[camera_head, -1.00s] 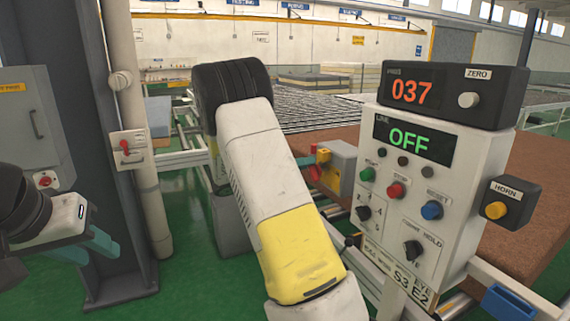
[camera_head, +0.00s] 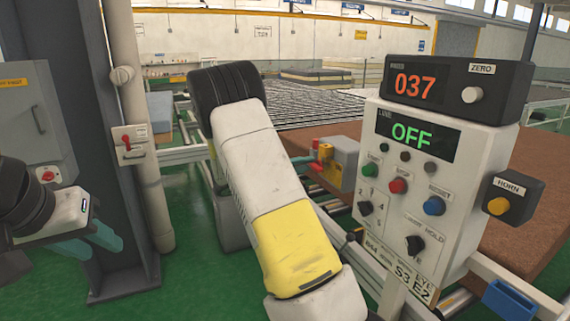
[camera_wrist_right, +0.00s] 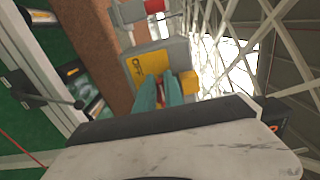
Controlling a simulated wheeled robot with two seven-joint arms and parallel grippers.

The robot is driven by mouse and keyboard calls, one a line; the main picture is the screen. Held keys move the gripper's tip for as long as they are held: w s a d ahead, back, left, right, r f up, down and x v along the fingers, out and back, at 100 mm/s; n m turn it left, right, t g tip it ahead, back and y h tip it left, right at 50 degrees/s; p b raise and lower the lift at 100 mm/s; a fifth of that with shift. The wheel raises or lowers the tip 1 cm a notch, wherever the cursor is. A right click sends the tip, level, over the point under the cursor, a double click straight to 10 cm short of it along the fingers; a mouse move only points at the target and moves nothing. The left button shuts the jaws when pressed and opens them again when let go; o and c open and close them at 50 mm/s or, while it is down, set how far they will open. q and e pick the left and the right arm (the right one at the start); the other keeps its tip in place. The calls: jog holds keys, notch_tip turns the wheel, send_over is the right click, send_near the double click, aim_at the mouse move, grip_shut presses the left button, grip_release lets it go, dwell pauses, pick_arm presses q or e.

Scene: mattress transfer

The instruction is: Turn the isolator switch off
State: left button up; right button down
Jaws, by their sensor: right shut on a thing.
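The isolator switch is a grey box with a yellow face (camera_head: 345,163), beyond the control panel's left side in the head view. Red parts show on its left side. In the right wrist view its yellow plate (camera_wrist_right: 133,68) reads OFF. My right gripper (camera_wrist_right: 162,92) is at this plate, its teal fingers shut on a small red handle (camera_wrist_right: 162,103) that they mostly hide. In the head view my right forearm covers much of that gripper. My left gripper (camera_head: 92,242) is at the left, its teal fingers apart and empty.
The control panel (camera_head: 432,180) stands at right, with displays reading 037 and OFF. A steel column (camera_head: 95,130) and a pipe (camera_head: 150,190) stand at left, with a small red-handled switch (camera_head: 130,144) there. Green floor (camera_head: 205,285) is open between.

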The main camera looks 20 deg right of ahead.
jog(key=shift+s+f, duration=0.2)
jog(key=shift+f, duration=0.05)
dwell(0.3)
jog(key=c, duration=1.4)
grip_release()
jog(key=shift+r, duration=0.15)
jog(key=shift+c, duration=0.2)
jog(key=shift+a, duration=0.15)
jog(key=a, duration=0.7)
jog(key=shift+s+a, duration=0.25)
